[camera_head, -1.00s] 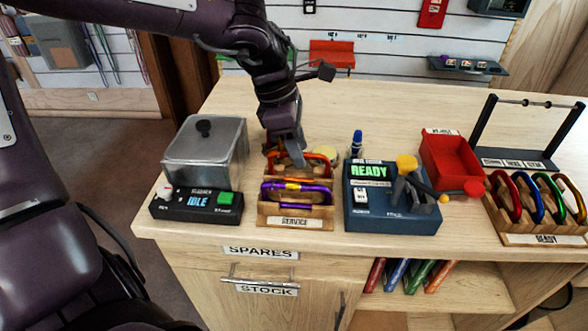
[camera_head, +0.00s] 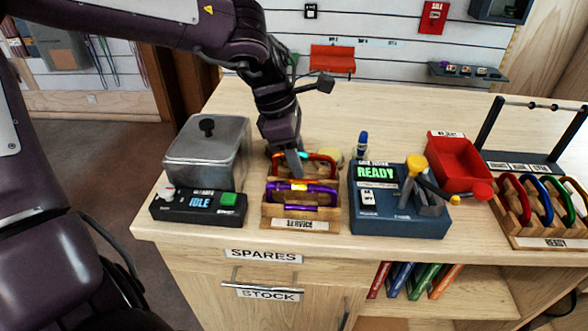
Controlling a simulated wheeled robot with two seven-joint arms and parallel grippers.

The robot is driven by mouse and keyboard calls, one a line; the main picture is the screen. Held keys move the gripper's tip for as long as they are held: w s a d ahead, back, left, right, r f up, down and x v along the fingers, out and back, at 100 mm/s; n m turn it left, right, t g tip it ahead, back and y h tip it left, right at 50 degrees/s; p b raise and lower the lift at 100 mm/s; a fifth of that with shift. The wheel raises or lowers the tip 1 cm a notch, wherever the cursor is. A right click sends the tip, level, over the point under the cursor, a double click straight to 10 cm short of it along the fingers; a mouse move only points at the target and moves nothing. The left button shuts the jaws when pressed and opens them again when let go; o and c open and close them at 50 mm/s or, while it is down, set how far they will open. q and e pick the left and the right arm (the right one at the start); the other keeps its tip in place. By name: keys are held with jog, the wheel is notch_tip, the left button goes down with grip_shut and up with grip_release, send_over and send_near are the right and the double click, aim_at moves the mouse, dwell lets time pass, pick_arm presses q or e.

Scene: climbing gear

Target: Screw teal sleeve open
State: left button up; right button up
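A service rack (camera_head: 268,222) of wood stands at the middle of the counter. A purple carabiner (camera_head: 318,189) with a yellow band stands in its front part. A red-orange carabiner (camera_head: 326,157) is behind it, with a small teal patch, likely the teal sleeve (camera_head: 304,155), at its top. My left gripper (camera_head: 294,165) points down at the red-orange carabiner, just beside the teal patch. It covers part of that carabiner. Whether its fingers are apart or touch the sleeve cannot be told. My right gripper is not in view.
A grey metal box (camera_head: 205,150) and a black unit reading IDLE (camera_head: 197,206) stand left. A blue tester reading READY (camera_head: 400,213) stands close on the right, with a red tray (camera_head: 458,160) beyond. A ready rack (camera_head: 545,230) holds several carabiners.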

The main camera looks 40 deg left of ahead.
pick_arm(q)
jog(key=shift+w+a+f, duration=0.4)
jog(key=shift+w+f, duration=0.05)
jog(key=shift+w, duration=0.05)
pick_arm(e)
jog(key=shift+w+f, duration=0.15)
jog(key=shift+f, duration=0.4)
pick_arm(q)
jog(key=shift+r, duration=0.2)
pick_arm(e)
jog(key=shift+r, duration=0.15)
pick_arm(q)
jog(key=shift+w+d+r+p, duration=0.2)
jog(key=shift+d+r+p, duration=0.1)
jog(key=shift+r+p, duration=0.25)
jog(key=shift+w+d+r+p, duration=0.15)
jog(key=shift+d+r+p, duration=0.15)
jog(key=shift+r+p, duration=0.25)
jog(key=shift+s+d+r, duration=0.1)
jog(key=shift+s+d, duration=0.2)
jog(key=shift+s, duration=0.4)
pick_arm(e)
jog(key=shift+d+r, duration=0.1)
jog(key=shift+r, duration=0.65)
pick_arm(q)
notch_tip(320, 180, up, 10)
jog(key=p, duration=0.7)
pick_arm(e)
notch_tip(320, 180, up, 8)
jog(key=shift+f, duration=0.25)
